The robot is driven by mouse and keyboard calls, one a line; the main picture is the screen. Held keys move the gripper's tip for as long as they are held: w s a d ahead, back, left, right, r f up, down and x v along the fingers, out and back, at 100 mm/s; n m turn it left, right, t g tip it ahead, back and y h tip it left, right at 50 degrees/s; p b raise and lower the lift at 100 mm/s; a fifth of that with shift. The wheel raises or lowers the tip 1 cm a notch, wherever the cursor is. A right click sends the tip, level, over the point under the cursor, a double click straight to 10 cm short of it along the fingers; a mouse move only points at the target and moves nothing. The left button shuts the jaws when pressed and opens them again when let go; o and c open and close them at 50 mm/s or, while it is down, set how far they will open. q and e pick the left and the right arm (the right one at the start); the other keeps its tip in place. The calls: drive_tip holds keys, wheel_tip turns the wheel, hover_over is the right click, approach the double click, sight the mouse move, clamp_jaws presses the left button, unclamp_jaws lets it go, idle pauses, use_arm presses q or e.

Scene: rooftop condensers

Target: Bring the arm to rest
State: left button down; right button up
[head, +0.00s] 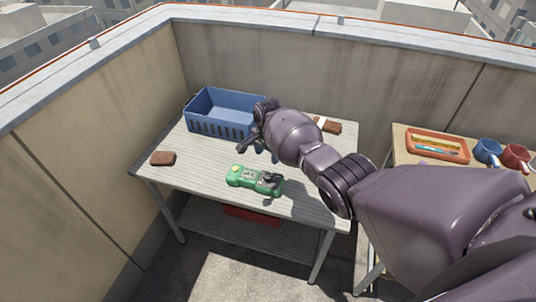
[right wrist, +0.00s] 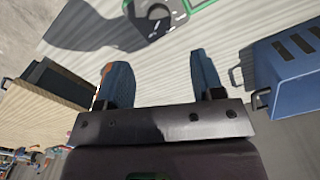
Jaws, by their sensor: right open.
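My right arm reaches in from the right of the head view, over the slatted table (head: 200,160). My right gripper (head: 259,148) is above the table, between the blue crate (head: 228,122) and the green device (head: 254,181). In the right wrist view its two fingers (right wrist: 161,68) stand wide apart with nothing between them. The green-edged device (right wrist: 165,12) shows beyond the fingers at the top, and the blue crate (right wrist: 290,70) is at the right, apart from the fingers. My left gripper is not in view.
A brown block (head: 163,158) lies at the table's left, and a brush (head: 328,125) at its back right. A second table holds an orange tray (head: 437,147), a blue mug (head: 487,151) and a red mug (head: 516,157). A red item (head: 252,215) is underneath. Walls (head: 330,70) enclose the back and left.

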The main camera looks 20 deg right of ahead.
idle(0.5)
drive_tip(key=w+a+r+n+t+y, duration=0.1)
drive_tip(key=w+a+r+n+t, duration=0.2)
drive_tip(key=w+r+n+t, duration=0.8)
drive_tip(key=s+d+f+b, duration=0.1)
drive_tip(key=s+d+f, duration=0.2)
drive_tip(key=s, duration=1.2)
drive_tip(key=s+d+f+n, duration=0.1)
drive_tip(key=s+d+f, duration=0.3)
drive_tip(key=s, duration=1.2)
drive_tip(key=s+d+f+h+b, duration=0.1)
drive_tip(key=s+d+f, duration=0.3)
drive_tip(key=s+f, duration=0.6)
drive_tip(key=s, duration=0.6)
drive_tip(key=shift+s+t+b, duration=0.15)
drive_tip(key=shift+t+b, duration=0.15)
